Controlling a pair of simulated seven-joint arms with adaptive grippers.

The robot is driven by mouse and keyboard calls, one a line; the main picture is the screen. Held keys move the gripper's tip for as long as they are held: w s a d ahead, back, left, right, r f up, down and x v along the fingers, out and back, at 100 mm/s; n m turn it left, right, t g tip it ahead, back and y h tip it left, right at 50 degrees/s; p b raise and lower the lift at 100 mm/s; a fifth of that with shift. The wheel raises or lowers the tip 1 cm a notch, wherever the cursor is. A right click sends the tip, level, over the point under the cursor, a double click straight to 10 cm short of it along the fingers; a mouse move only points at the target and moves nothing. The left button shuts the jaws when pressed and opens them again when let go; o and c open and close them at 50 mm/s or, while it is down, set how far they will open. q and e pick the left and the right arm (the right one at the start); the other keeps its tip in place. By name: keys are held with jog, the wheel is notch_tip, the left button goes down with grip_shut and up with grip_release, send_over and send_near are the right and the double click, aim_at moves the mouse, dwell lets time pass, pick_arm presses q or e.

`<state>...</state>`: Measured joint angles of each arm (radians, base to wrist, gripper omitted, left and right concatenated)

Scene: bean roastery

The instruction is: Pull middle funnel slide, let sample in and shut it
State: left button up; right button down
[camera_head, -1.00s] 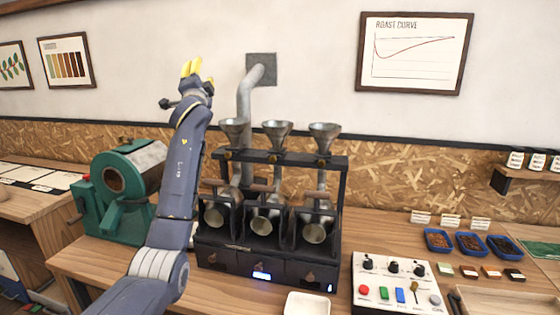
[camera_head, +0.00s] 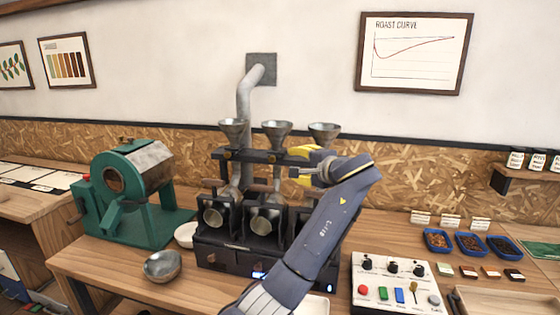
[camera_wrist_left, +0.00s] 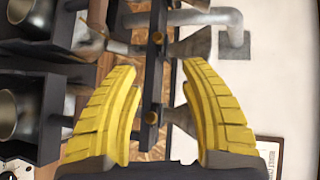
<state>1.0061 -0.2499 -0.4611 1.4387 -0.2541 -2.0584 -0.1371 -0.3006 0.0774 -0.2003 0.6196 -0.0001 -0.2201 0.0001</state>
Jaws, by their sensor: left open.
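The sample roaster (camera_head: 230,258) is a black unit with tilted metal drums and a rack of three metal funnels. The middle funnel (camera_head: 277,133) stands upright on the rack, with a brass knob (camera_head: 272,158) below it on the black rail. My left gripper (camera_head: 301,162), with yellow fingers, is open and empty in front of the rack near the right funnel (camera_head: 323,132). In the left wrist view, turned sideways, the fingers (camera_wrist_left: 160,72) frame the rail, with one brass knob (camera_wrist_left: 156,38) beyond the tips and another (camera_wrist_left: 151,118) between the fingers. The right drum is hidden behind my arm. My right gripper is out of view.
A metal bowl (camera_head: 162,266) and a white dish (camera_head: 186,234) stand left of the unit, beside a green drum roaster (camera_head: 140,200). A control box (camera_head: 395,285) stands at right, with blue trays (camera_head: 470,244) of beans behind it. A grey pipe (camera_head: 244,100) rises behind the funnels.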

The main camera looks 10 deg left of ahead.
aim_at(273, 160)
pick_arm(q)
jog(key=x, duration=1.6)
jog(key=shift+w+a+f, duration=0.15)
jog(key=shift+a+f, duration=0.1)
jog(key=shift+f, duration=0.1)
grip_shut()
dwell(0.4)
